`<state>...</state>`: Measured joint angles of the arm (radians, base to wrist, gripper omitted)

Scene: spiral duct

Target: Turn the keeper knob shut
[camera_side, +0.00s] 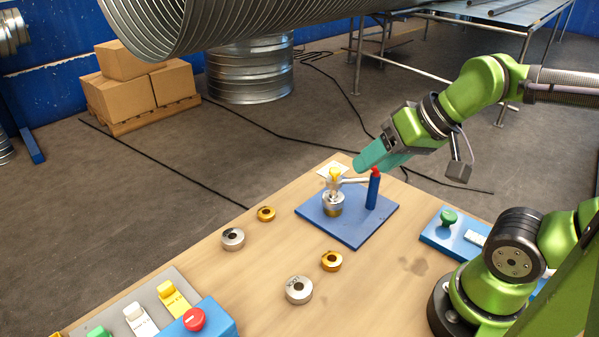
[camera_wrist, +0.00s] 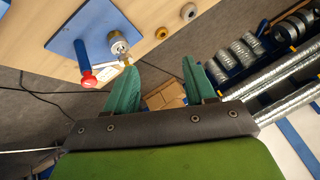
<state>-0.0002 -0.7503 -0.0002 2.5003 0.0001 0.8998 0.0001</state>
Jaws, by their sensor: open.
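A blue plate (camera_side: 350,232) lies on the wooden table. It bears a metal fitting (camera_side: 333,203) with a yellow knob (camera_side: 335,174) on top, and a blue post with a red cap (camera_side: 375,170). A light bar (camera_side: 354,181) runs between them. None is labelled as the keeper knob. My gripper (camera_side: 372,158), with teal fingers, is above and behind the plate, apart from the knob as far as I can tell. In the wrist view my gripper (camera_wrist: 158,72) is open and empty. The yellow knob (camera_wrist: 126,62) shows just left of the left fingertip, beside the red cap (camera_wrist: 88,79).
Silver rings (camera_side: 299,290) and gold rings (camera_side: 332,261) lie loose on the table. A blue base with a green knob (camera_side: 449,217) stands at right. A switch panel with a red button (camera_side: 194,319) is at front left.

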